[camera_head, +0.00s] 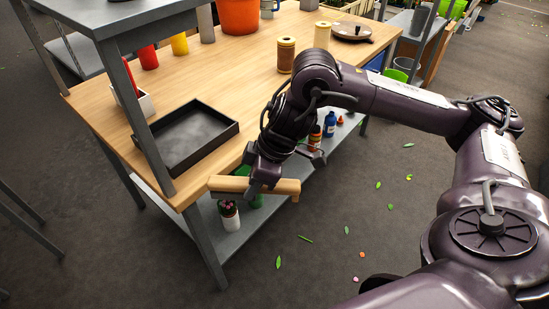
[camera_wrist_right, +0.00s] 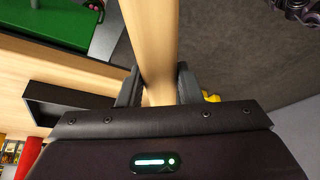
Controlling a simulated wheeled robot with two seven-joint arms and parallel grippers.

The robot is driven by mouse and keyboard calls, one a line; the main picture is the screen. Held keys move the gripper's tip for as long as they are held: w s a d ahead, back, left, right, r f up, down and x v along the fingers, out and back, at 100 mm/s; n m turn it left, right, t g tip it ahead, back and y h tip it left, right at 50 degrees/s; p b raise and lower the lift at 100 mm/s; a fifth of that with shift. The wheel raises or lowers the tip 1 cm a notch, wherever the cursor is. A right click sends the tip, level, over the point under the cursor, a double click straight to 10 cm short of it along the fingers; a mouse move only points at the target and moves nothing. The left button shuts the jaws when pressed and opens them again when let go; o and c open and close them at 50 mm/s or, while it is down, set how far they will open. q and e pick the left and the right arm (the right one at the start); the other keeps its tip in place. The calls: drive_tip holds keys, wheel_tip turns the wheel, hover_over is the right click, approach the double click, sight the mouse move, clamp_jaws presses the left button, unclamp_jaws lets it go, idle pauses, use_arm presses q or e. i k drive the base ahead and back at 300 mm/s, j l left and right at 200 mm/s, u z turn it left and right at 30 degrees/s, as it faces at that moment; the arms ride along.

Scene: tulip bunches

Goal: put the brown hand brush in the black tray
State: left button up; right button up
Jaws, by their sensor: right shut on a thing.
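The brown hand brush (camera_head: 230,184) is a long light-brown bar in the head view, held roughly level off the near edge of the table, in front of the black tray. My right gripper (camera_head: 264,183) is shut on it near its middle. In the right wrist view the brush (camera_wrist_right: 151,40) runs up between the two fingers of the right gripper (camera_wrist_right: 157,88). The black tray (camera_head: 236,127) lies on the tabletop and looks empty. Part of it also shows in the right wrist view (camera_wrist_right: 60,97). My left gripper is not in view.
A grey post (camera_head: 147,125) of the table frame stands left of the tray. A white box (camera_head: 146,104) with a red item sits behind it. Several spools and an orange pot (camera_head: 239,14) stand farther back. A lower shelf (camera_head: 233,236) holds a small potted plant and bottles.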

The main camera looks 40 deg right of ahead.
sight(193, 142)
drive_tip(key=z, duration=0.6)
drive_tip(key=i+l+z, duration=0.1)
drive_tip(key=z, duration=1.15)
drive_tip(key=i+z, duration=0.1)
drive_tip(key=z, duration=1.15)
drive_tip(key=i+j+z, duration=0.1)
drive_tip(key=z, duration=0.5)
drive_tip(key=j+z, duration=0.1)
drive_tip(key=z, duration=0.55)
drive_tip(key=j+z, duration=0.1)
drive_tip(key=z, duration=0.5)
drive_tip(key=j, duration=0.35)
drive_tip(key=j+u, duration=0.15)
drive_tip(key=u, duration=0.25)
drive_tip(key=j+u, duration=0.1)
drive_tip(key=u, duration=0.3)
drive_tip(key=j+u, duration=0.15)
drive_tip(key=u, duration=0.75)
drive_tip(key=j+u, duration=0.1)
drive_tip(key=u, duration=0.95)
drive_tip(key=i+u, duration=0.1)
drive_tip(key=u, duration=1.5)
drive_tip(key=i+l+u, duration=0.1)
drive_tip(key=u, duration=0.95)
